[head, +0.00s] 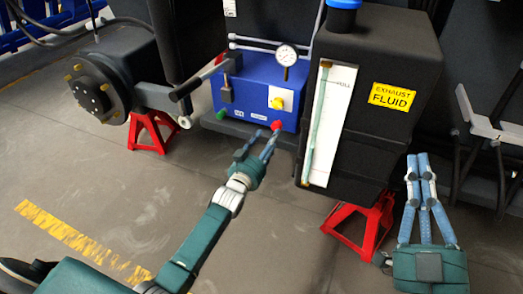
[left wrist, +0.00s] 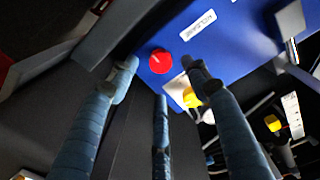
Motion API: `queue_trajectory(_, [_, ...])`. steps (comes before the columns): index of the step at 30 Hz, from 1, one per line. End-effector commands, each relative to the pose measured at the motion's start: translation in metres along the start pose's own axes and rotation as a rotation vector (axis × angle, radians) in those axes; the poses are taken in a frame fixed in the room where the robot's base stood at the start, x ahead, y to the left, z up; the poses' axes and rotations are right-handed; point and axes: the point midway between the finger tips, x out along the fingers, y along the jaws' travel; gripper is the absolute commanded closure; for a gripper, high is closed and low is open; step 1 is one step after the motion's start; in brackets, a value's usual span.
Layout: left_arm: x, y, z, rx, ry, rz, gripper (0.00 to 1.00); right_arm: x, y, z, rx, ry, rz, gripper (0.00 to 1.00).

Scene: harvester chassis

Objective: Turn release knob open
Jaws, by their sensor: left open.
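The release knob is a round red knob (head: 277,125) low on the front of a blue box (head: 228,93). In the left wrist view the red knob (left wrist: 160,61) sits on the blue face, near a white label (left wrist: 198,25). My left gripper (head: 257,143) is open just in front of the knob. In the left wrist view its fingers (left wrist: 160,78) spread around the knob's place, with the knob between the two upper tips. No finger clearly touches it. My right gripper (head: 420,165) is at the right, its fingers close together and empty, away from the box.
A yellow knob (head: 277,103), a green knob (head: 221,114) and a pressure gauge (head: 286,55) are on the blue box. A black exhaust fluid tank (head: 383,130) stands close on the right. Red jack stands (head: 155,132) are on the floor. Open floor lies at the lower left.

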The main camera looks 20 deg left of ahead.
Motion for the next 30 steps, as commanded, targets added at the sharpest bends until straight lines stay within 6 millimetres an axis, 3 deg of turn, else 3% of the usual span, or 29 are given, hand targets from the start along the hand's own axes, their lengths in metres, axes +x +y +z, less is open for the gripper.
queue_trajectory(3, [-0.027, 0.000, 0.001, 0.001, -0.002, 0.001, 0.52, 0.000, 0.000, 0.000, 0.000, 0.000, 0.000, 1.00])
queue_trajectory(9, [-0.053, 0.000, 0.001, 0.001, -0.001, 0.000, 0.52, 0.000, 0.000, 0.000, 0.000, 0.000, 0.000, 1.00])
queue_trajectory(26, [-0.060, 0.000, 0.000, 0.001, -0.001, 0.000, 0.52, 0.000, 0.000, 0.000, 0.000, 0.000, 0.000, 1.00])
queue_trajectory(30, [-0.067, 0.007, -0.011, -0.004, 0.019, 0.011, 0.52, 0.000, 0.000, 0.000, 0.000, 0.000, 0.000, 1.00])
